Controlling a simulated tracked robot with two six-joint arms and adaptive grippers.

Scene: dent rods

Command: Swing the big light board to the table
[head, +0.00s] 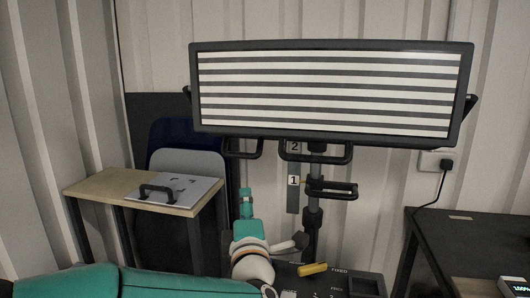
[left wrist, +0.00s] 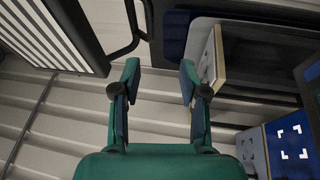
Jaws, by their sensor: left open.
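The big light board (head: 330,92) is a wide dark-framed panel with white and grey stripes, high at the centre of the head view. Dark loop handles (head: 318,156) hang along its lower edge. It is mounted on a dark jointed pole (head: 313,215). Part of the board (left wrist: 55,35) and one dark loop (left wrist: 135,35) fill the upper left of the left wrist view. My left gripper (head: 246,192) points up, below and left of the pole's handles. In the left wrist view its teal fingers (left wrist: 159,80) are apart with nothing between them. My right gripper is out of view.
A small wooden table (head: 95,188) at left bears a grey plate with a black handle (head: 158,192). Blue and grey panels (head: 185,135) stand behind it. A dark table (head: 490,240) is at right. A yellow-handled item (head: 312,269) lies on a dark box marked FIXED.

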